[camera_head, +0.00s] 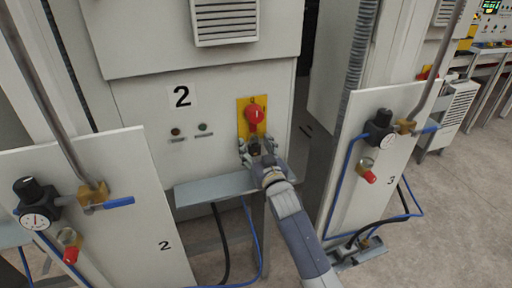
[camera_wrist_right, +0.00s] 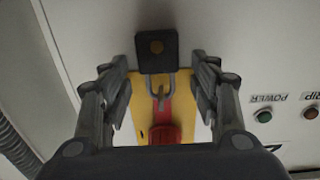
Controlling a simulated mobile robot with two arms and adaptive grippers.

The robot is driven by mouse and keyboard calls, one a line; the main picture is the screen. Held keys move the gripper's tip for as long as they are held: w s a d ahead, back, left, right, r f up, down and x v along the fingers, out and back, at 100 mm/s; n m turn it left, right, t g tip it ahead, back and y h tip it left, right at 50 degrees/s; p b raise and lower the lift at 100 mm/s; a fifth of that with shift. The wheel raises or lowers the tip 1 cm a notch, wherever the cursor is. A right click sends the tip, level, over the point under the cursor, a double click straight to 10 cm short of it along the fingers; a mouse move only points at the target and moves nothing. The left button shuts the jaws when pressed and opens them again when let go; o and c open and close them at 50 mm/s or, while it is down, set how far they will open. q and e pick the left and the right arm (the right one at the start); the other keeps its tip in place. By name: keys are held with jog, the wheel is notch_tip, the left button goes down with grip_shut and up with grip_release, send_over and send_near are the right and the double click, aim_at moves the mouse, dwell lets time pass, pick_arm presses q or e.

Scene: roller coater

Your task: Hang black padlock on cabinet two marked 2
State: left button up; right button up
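My right gripper (camera_head: 257,150) is at the plate. Its two fingers stand apart on either side of the padlock, with gaps visible. My left gripper is out of view.
A grey shelf (camera_head: 215,188) juts out below the switch. Two indicator lights (camera_wrist_right: 288,114) sit beside the plate. Open floor (camera_head: 450,220) lies at the right.

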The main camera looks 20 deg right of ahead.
jog(key=s, duration=1.2)
notch_tip(320, 180, down, 23)
jog(key=s+a+n+g, duration=0.1)
jog(key=s+g, duration=0.2)
jog(key=g, duration=0.2)
jog(key=s+f+g, duration=0.2)
jog(key=s+f, duration=0.3)
jog(key=f, duration=0.4)
jog(key=s+f+g, duration=0.1)
jog(key=s+f, duration=0.3)
jog(key=f, duration=0.4)
jog(key=s+d+f+n+g, duration=0.1)
jog(key=s+f+g, duration=0.3)
jog(key=s+f, duration=0.95)
jog(key=s+d+f+g, duration=0.1)
jog(key=s+f, duration=0.2)
jog(key=s, duration=0.5)
jog(key=s+d+f+g, duration=0.1)
jog(key=s+f+g, duration=0.1)
jog(key=s, duration=0.6)
jog(key=s+d+f+g, duration=0.1)
jog(key=s+f, duration=0.3)
jog(key=s, duration=0.4)
jog(key=shift+s+d+g+b, duration=0.3)
jog(key=shift+d+g, duration=0.05)
jog(key=shift+g, duration=0.15)
